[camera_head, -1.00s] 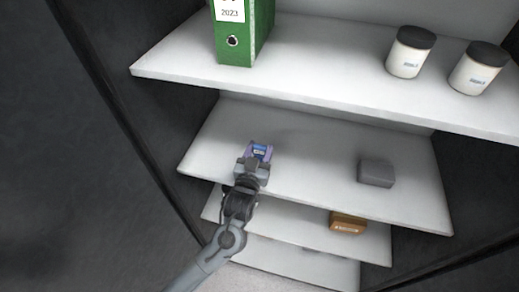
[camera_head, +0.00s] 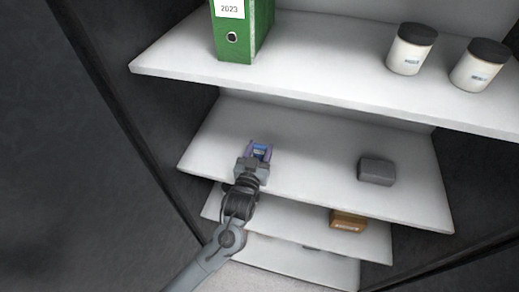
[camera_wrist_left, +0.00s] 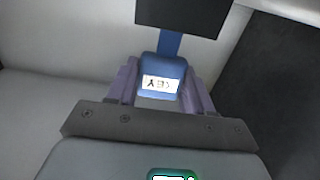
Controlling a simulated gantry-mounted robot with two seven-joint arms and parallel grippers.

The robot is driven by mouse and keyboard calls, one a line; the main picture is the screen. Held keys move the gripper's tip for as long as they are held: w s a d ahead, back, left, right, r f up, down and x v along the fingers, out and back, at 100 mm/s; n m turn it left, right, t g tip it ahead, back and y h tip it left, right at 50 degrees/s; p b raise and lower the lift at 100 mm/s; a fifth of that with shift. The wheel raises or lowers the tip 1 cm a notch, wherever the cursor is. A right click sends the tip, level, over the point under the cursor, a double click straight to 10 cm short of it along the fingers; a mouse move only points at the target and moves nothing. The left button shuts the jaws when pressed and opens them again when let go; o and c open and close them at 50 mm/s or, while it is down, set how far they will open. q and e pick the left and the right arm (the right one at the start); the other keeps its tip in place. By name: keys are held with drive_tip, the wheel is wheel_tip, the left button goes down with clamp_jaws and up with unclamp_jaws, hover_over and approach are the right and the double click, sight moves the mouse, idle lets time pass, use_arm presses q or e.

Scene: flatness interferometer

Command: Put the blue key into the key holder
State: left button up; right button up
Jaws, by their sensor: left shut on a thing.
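My left gripper (camera_head: 258,151) reaches over the middle shelf. Its purple fingers are shut on the blue key (camera_head: 260,148). In the left wrist view the fingers (camera_wrist_left: 160,92) flank the key's blue block (camera_wrist_left: 163,70), which bears a white label with dark marks. A narrower blue stem runs up from the block to a dark rectangular block (camera_wrist_left: 184,14). I cannot tell whether the stem joins it or passes behind it. I cannot pick out a key holder for certain. My right gripper is not in view.
A grey box (camera_head: 376,172) sits on the middle shelf (camera_head: 310,165), right of my gripper. An orange-brown box (camera_head: 347,220) is on the shelf below. A green binder (camera_head: 233,38) and two black-lidded jars (camera_head: 410,50) stand on the upper shelf. Dark side walls flank the shelves.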

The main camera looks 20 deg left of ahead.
use_arm(q)
drive_tip(key=shift+f+b, duration=0.4)
drive_tip(key=shift+f, duration=0.5)
drive_tip(key=o, duration=1.2)
drive_tip(key=shift+s, duration=0.1)
drive_tip(key=s+d+p, duration=0.1)
drive_tip(key=s, duration=0.9)
drive_tip(key=shift+s, duration=0.3)
drive_tip(key=shift+s+p, duration=0.1)
drive_tip(key=shift+p, duration=0.25)
